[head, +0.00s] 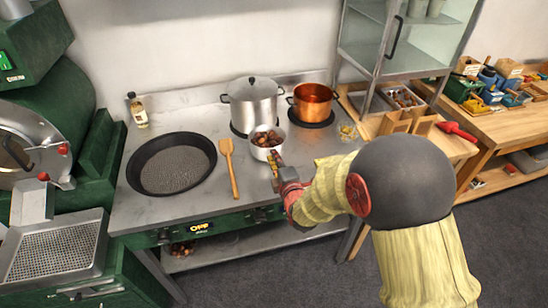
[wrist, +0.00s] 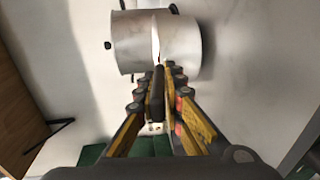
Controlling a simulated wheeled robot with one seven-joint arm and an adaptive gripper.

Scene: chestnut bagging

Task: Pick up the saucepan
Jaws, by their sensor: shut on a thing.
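The saucepan (head: 266,152) is small and pale, with brown chestnuts (head: 267,138) inside. It is in front of the tall lidded steel pot, upright in the head view. My gripper (head: 276,164) reaches it from the front right and is shut on its handle. In the wrist view the saucepan's pale side (wrist: 182,48) is just beyond my gripper (wrist: 160,80), and the dark handle (wrist: 157,95) runs between the two yellow fingers. I cannot tell whether the saucepan's base touches the stove top.
The lidded steel pot (head: 255,106) is close behind the saucepan, and a copper pot (head: 313,104) stands to its right. A wooden spatula (head: 228,160) and a wide black perforated pan (head: 172,165) lie left on the steel top (head: 180,219). An oil bottle (head: 138,112) stands at the back.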

